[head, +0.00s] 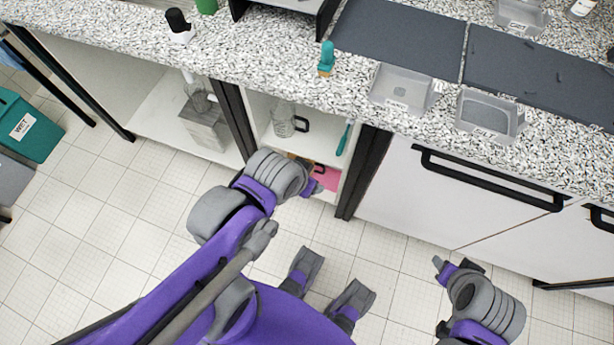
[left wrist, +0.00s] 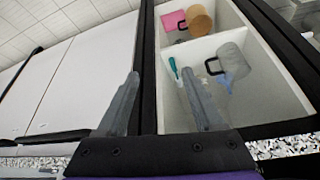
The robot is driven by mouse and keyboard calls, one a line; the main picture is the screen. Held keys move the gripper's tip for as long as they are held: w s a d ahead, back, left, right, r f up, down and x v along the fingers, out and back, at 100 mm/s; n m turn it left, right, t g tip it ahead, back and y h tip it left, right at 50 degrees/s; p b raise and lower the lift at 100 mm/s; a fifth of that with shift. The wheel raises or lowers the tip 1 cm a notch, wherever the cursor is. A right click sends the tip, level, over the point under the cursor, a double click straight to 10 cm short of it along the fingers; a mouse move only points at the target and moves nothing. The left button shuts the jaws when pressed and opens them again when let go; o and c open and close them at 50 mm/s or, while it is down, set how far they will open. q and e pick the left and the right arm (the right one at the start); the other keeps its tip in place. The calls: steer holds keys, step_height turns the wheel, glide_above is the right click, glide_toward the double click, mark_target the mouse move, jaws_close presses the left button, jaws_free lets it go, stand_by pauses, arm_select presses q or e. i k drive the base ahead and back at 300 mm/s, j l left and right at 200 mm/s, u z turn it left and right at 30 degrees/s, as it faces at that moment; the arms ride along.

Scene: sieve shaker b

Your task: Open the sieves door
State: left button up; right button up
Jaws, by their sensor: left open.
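A white cabinet front (head: 400,195) with a long black bar handle (head: 490,180) is shut under the counter at the right. I see no label on it, so I cannot tell if it is the sieves door. My left gripper (head: 314,180) is at the open shelf compartment (head: 262,112) left of that front. In the left wrist view its two fingers (left wrist: 163,102) are apart with nothing between them, one overlapping the compartment opening. White fronts (left wrist: 85,70) also show there at the left. My right gripper (head: 456,266) is low, over the floor, apart from the cabinets; its jaws are unclear.
The compartment holds a clear jug (head: 284,120), a teal-handled tool (head: 343,140) and a pink item (head: 326,180). Black posts (head: 360,170) frame it. Clear trays (head: 403,90) stand on the speckled counter above. The tiled floor ahead is free.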

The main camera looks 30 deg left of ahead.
mark_target(576, 244)
steer(key=z, duration=1.55)
steer(key=i+l+u, duration=0.2)
steer(key=i+l, duration=0.3)
steer(key=i, duration=0.2)
